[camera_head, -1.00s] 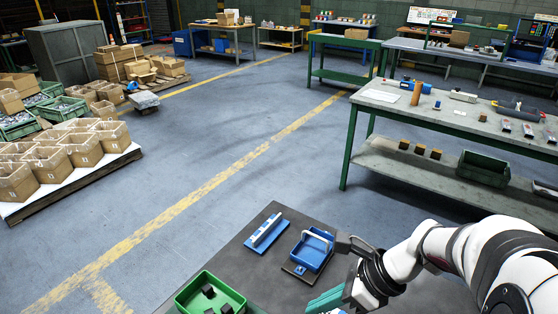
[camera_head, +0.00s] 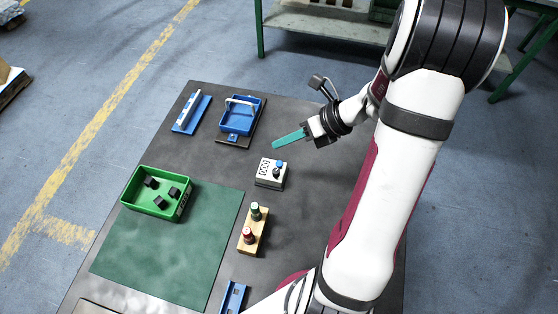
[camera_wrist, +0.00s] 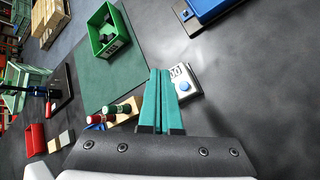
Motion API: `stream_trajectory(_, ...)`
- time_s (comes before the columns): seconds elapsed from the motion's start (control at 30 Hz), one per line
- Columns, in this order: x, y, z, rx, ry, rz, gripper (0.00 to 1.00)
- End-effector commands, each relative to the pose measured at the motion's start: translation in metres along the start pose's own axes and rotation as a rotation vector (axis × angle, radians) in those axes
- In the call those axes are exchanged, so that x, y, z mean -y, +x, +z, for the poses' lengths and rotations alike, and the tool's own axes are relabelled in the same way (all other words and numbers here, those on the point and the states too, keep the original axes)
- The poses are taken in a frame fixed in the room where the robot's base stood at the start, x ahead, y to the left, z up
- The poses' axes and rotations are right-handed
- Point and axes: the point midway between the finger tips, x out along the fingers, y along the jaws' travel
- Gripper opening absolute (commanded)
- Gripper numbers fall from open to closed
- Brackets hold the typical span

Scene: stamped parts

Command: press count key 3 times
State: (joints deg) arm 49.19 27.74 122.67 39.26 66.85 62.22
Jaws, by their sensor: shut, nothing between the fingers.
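A white counter (camera_head: 270,173) with a number window stands on the dark table; its digits look like zeros but are small. Its blue round key (camera_head: 276,173) is on the right part of its top. In the wrist view the counter (camera_wrist: 190,74) lies just right of the fingertips, its blue key (camera_wrist: 185,87) in plain sight. My gripper (camera_head: 275,144) has long teal fingers, pressed together and empty. It is behind the counter in the head view, apparently above the table and apart from the key. The shut fingers (camera_wrist: 160,74) also show in the wrist view.
A green bin (camera_head: 133,193) with black cubes sits on the left. A blue handled tray (camera_head: 224,121) and a blue fixture (camera_head: 181,124) are behind. Bare tabletop surrounds the counter.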

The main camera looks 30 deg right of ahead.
Motion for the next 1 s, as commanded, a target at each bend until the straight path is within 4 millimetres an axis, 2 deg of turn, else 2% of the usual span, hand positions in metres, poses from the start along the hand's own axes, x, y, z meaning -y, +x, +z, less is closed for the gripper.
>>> stream_trajectory(0.2, 0.016, 0.023, -0.017, -0.002, 0.003, 0.002, 0.0)
stream_trajectory(0.4, 0.027, 0.037, -0.027, -0.001, 0.001, 0.001, 0.0)
stream_trajectory(1.0, 0.03, 0.042, -0.031, -0.001, -0.001, 0.0, 0.0)
